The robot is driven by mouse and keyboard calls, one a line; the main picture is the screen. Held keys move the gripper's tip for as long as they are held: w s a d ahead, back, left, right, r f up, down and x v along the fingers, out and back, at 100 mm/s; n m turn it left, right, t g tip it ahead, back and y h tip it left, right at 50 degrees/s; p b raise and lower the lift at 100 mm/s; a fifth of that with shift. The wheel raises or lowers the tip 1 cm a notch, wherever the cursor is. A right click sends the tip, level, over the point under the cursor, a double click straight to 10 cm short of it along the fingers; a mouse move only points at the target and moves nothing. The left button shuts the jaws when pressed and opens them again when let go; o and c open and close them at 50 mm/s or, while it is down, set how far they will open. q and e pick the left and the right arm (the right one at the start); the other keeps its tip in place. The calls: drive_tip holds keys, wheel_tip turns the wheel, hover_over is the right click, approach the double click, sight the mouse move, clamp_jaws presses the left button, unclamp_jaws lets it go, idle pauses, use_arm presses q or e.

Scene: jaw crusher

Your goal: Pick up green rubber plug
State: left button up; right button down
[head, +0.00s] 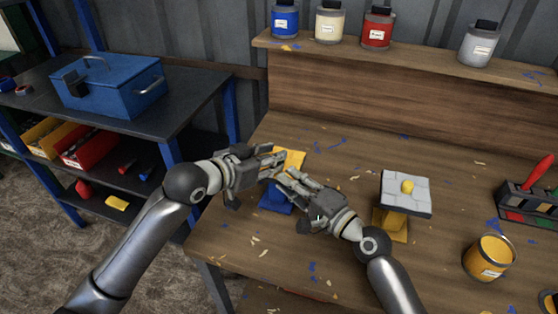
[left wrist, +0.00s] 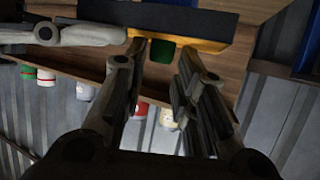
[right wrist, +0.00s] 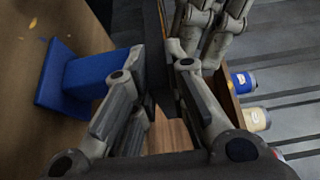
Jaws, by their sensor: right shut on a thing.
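The green rubber plug (left wrist: 162,51) shows in the left wrist view, against the yellow part (left wrist: 205,46) of a piece with a dark plate (left wrist: 160,18). My left gripper (left wrist: 161,53) is open, with its fingertips on either side of the plug and small gaps visible. In the head view the left gripper (head: 277,160) is beside the yellow part (head: 293,157), and the plug is hidden. My right gripper (head: 283,180) is shut on the dark part (right wrist: 157,65) of the piece, whose blue base (right wrist: 88,80) shows in the right wrist view.
A grey block with a yellow knob (head: 405,190) stands on a yellow stand at right. A yellow paint can (head: 489,258) and a tool holder (head: 528,205) are further right. Several paint jars line the back shelf (head: 420,52). A blue toolbox (head: 108,88) sits on the left bench.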

use_arm(q)
drive_tip(key=shift+w+d+f, duration=0.35)
drive_tip(key=shift+w, duration=0.15)
use_arm(e)
drive_tip(key=shift+f, duration=0.15)
use_arm(q)
drive_tip(key=shift+f, duration=0.1)
use_arm(e)
drive_tip(key=shift+s+a, duration=0.1)
use_arm(q)
drive_tip(key=shift+c, duration=0.3)
drive_tip(key=shift+f, duration=0.15)
drive_tip(key=c, duration=0.3)
drive_tip(key=shift+f, duration=0.1)
wheel_tip(320, 180, up, 11)
drive_tip(key=shift+f, duration=0.15)
drive_tip(key=shift+w, duration=0.1)
use_arm(e)
drive_tip(key=c, duration=1.4)
unclamp_jaws()
